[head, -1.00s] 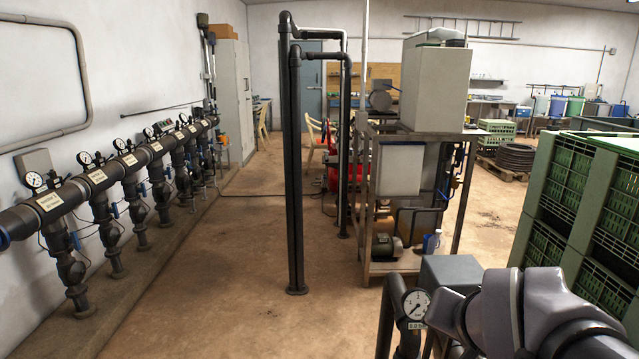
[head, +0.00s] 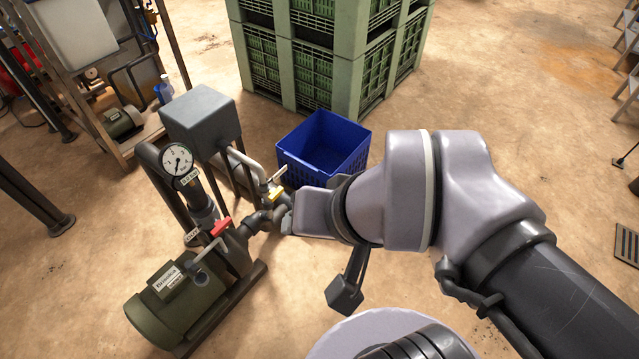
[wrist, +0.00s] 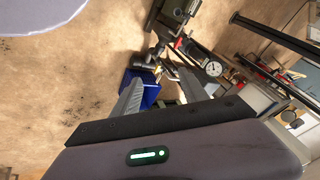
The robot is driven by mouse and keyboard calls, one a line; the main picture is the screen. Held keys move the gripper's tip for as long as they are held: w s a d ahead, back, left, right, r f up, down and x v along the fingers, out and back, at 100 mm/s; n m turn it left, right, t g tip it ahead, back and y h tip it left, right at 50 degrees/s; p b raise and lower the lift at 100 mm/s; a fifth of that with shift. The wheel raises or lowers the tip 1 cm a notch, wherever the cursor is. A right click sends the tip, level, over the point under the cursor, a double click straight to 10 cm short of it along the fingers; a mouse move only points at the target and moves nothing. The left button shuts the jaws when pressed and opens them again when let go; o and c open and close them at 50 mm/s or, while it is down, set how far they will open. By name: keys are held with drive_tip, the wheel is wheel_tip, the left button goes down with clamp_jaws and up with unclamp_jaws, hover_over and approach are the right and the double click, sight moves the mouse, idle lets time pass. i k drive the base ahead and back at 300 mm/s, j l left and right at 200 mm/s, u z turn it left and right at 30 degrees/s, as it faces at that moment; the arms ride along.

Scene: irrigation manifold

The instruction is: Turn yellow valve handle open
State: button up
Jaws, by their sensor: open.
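The yellow valve handle (head: 275,194) sits on the pipework right of the pump in the head view, just beyond my gripper. It shows very small in the wrist view, between the fingers and partly hard to make out. My gripper (head: 290,214) reaches in from the right, and its fingers are partly hidden by its own body. In the wrist view my gripper (wrist: 160,82) has its two fingers spread and nothing held between them. A red valve handle (head: 220,227) is on the nearer pipe, to the left of the yellow one.
A green pump (head: 180,298) and a pressure gauge (head: 178,159) stand left of the valves, with a grey box (head: 201,117) behind. A blue crate (head: 325,147) is on the floor behind my gripper. Green stacked crates (head: 318,55) stand farther back.

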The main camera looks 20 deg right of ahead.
sight(274, 193)
drive_tip(key=i+j, duration=0.15)
drive_tip(key=i, duration=0.35)
drive_tip(key=i+j+z, duration=0.15)
drive_tip(key=i, duration=0.3)
